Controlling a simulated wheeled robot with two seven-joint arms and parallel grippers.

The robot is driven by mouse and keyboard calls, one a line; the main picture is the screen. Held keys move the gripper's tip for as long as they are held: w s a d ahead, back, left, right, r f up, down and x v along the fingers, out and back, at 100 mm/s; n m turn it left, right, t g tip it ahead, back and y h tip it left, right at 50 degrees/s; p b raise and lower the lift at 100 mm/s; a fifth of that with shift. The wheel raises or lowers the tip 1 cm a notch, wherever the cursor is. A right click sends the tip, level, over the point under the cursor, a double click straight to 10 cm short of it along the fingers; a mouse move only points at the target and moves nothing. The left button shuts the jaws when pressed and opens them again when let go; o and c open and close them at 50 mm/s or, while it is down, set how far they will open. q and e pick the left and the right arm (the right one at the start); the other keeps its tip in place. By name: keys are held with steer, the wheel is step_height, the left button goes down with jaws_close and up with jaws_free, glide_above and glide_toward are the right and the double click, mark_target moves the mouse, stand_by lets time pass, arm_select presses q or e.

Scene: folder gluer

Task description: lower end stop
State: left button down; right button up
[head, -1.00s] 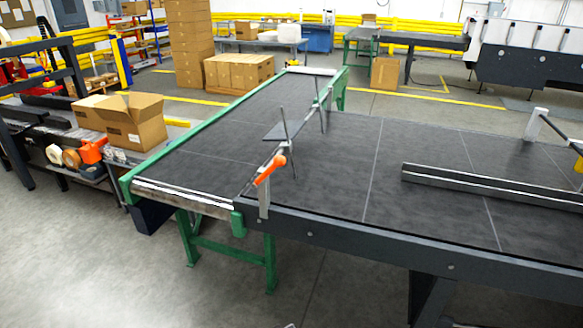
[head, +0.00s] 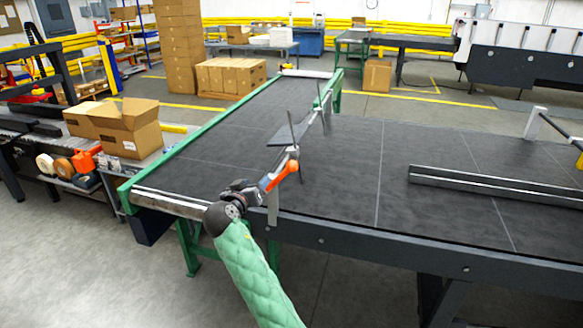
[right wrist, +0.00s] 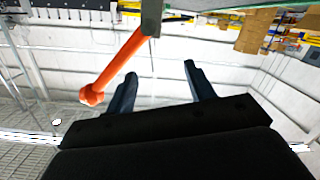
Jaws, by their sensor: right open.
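The end stop is a thin bar across the dark conveyor bed, with upright rods and a grey plate (head: 287,133). An orange lever (head: 281,176) with a rounded knob stands at its near end, beside a pale upright bracket (head: 272,207). My right gripper (head: 259,187) is open, close to the lever's lower part at the belt's near edge. In the right wrist view, the lever (right wrist: 122,62) slants beside the left finger, and the space between the open fingers (right wrist: 158,72) looks empty. Contact cannot be told. My left gripper is out of view.
The green-framed conveyor (head: 190,140) runs away to the back. A long metal rail (head: 490,186) lies on the dark bed at right. Open cardboard boxes (head: 130,128) stand on the side bench at left. Floor in front is clear.

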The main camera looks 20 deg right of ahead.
mark_target(288, 168)
steer(key=s+d+r+m+g+h, duration=0.1)
steer(key=s+d+m, duration=0.1)
steer(key=s+d+r+m+g+h, duration=0.1)
steer(key=s+r+m+h, duration=0.1)
steer(key=m, duration=0.1)
steer(key=s+d+r+m+g+h, duration=0.1)
steer(key=s+d+r+m+h, duration=0.1)
steer(key=shift+d+r+m+p, duration=0.25)
steer(key=shift+d+m+p, duration=0.05)
steer(key=shift+d+p, duration=0.1)
steer(key=p+x, duration=0.2)
steer(key=x, duration=0.3)
steer(key=shift+w+d+p, duration=0.1)
steer(key=shift+p, duration=0.2)
arm_select(q)
step_height(288, 168, down, 7)
steer(key=s+a, duration=0.2)
steer(key=shift+s+a, duration=0.2)
steer(key=shift+a, duration=0.1)
arm_select(e)
steer(key=shift+w+d+f, duration=0.1)
steer(key=shift+w+d, duration=0.3)
steer(key=shift+d, duration=0.1)
arm_select(q)
steer(key=shift+f, duration=0.1)
arm_select(e)
jaws_close()
